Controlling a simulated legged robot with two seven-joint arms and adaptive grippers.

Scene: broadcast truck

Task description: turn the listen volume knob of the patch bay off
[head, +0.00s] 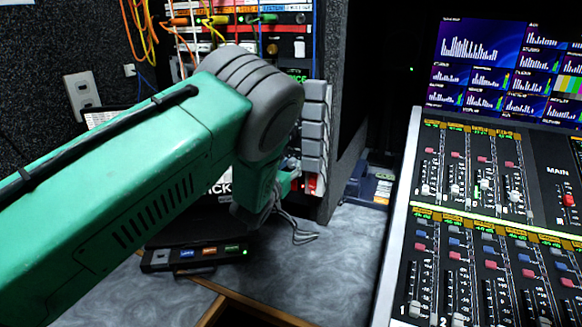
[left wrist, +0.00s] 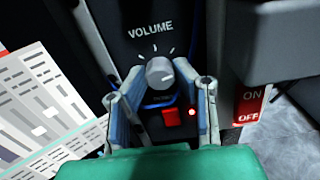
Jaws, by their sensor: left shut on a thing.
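The listen volume knob (left wrist: 160,73) is a grey round knob on the black patch bay panel (left wrist: 150,45), under the white word VOLUME, in the left wrist view. White tick marks fan out above it. My left gripper (left wrist: 159,78) has its blue-grey fingers on either side of the knob, shut on it. A red square button (left wrist: 171,117) and a lit red lamp (left wrist: 192,112) sit below the knob, between the fingers. In the head view the patch bay (head: 240,30) stands behind my green left arm, which hides the knob. My right gripper is not in view.
A red ON/OFF switch (left wrist: 249,107) is close to the right of the fingers. Cables hang over the upper patch bay. A mixing console (head: 470,230) stands at the right. A small box with coloured labels (head: 195,255) lies on the marbled desk (head: 335,265).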

